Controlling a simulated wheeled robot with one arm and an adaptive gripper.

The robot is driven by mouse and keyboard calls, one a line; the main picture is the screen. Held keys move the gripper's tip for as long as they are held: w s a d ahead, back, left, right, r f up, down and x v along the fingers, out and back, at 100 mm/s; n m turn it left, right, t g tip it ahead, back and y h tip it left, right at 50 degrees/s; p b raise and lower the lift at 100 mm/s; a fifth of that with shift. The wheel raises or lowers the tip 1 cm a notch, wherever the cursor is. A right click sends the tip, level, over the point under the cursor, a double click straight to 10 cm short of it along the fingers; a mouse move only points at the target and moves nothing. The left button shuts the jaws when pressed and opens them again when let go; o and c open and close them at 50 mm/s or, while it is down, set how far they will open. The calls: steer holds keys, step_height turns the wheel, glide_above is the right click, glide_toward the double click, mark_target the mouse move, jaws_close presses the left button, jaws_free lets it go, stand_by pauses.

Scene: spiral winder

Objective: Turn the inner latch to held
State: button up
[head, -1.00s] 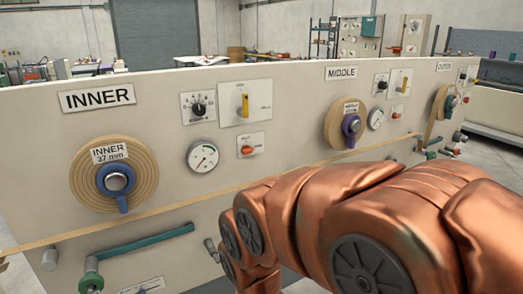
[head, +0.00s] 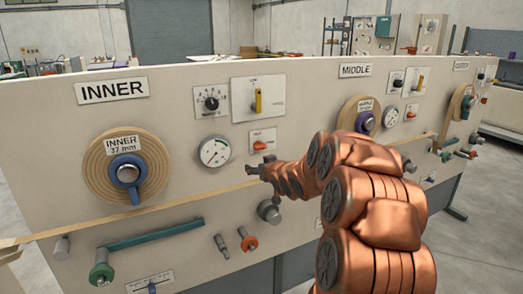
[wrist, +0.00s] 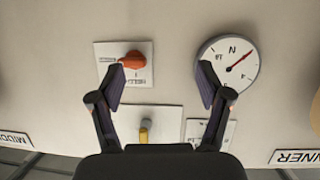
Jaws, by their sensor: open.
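A small white plate on the panel's INNER section carries an orange knob (head: 260,145), which I take for the inner latch. In the wrist view the orange knob (wrist: 132,61) shows upside down, beside the left fingertip, with the plate's partly hidden lettering below it. My gripper (head: 253,172) is just below the plate in the head view, its jaws pointing at the panel. In the wrist view my gripper (wrist: 162,75) is open and empty, with bare panel between the fingertips. I cannot tell the gap to the panel, and no contact shows.
A round gauge (head: 214,151) sits left of the knob, close to the right finger in the wrist view (wrist: 228,65). A yellow lever (head: 258,101) and a black dial (head: 211,103) are above. The wooden INNER roll (head: 96,180) is left. A tan strip crosses below.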

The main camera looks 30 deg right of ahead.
mark_target(262, 148)
steer(key=shift+w+d+r+t+y+p, duration=0.1)
steer(key=shift+w+d+r+t+p, duration=0.4)
steer(key=shift+w+d, duration=0.95)
steer(key=shift+w+d+f+t+y+p, duration=0.15)
steer(key=shift+w+d+t, duration=0.7)
steer(key=shift+w, duration=1.15)
steer(key=shift+w+d+r+t+y+p, duration=0.1)
steer(key=shift+w+d+r+t+p, duration=0.35)
steer(key=shift+w+d, duration=1.05)
steer(key=shift+w+a+f, duration=0.1)
steer(key=shift+w+a, duration=0.1)
steer(key=shift+a, duration=0.1)
steer(key=c, duration=1.2)
